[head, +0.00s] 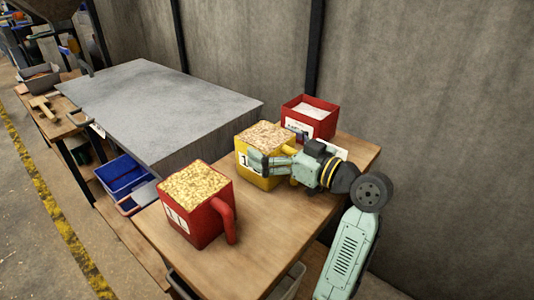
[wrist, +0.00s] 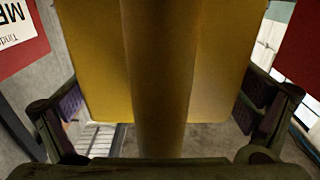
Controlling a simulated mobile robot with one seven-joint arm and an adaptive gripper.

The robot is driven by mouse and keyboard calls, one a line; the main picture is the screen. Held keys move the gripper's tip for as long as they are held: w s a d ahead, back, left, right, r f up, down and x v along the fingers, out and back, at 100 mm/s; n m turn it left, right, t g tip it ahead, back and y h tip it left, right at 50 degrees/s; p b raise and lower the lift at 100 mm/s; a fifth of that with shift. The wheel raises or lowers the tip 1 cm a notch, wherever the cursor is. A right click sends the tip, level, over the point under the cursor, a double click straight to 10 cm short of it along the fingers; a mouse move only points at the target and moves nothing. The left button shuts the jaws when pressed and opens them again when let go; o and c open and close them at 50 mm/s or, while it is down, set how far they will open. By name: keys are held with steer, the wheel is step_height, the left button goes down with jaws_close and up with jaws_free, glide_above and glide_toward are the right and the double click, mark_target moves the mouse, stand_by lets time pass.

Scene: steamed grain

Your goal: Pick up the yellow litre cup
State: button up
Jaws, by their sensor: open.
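The yellow litre cup (head: 252,174) stands on the wooden table, filled to the top with pale grain. My gripper (head: 272,166) is at its right side, around the handle side, and partly hides the cup in the head view. In the wrist view the cup's yellow wall (wrist: 95,60) fills the middle, with its upright handle (wrist: 155,80) running down the centre. The open fingers (wrist: 160,115) are on both sides of the handle, with a gap to it on each side.
A red cup (head: 205,228) of grain stands at the front left on the wooden table (head: 265,235). A red box (head: 322,125) with a white label stands behind the yellow cup. A grey-topped block (head: 160,100) is at left, and a wall is behind.

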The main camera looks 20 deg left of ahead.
steer(key=c, duration=1.7)
steer(key=shift+c, duration=0.6)
steer(key=shift+r, duration=0.15)
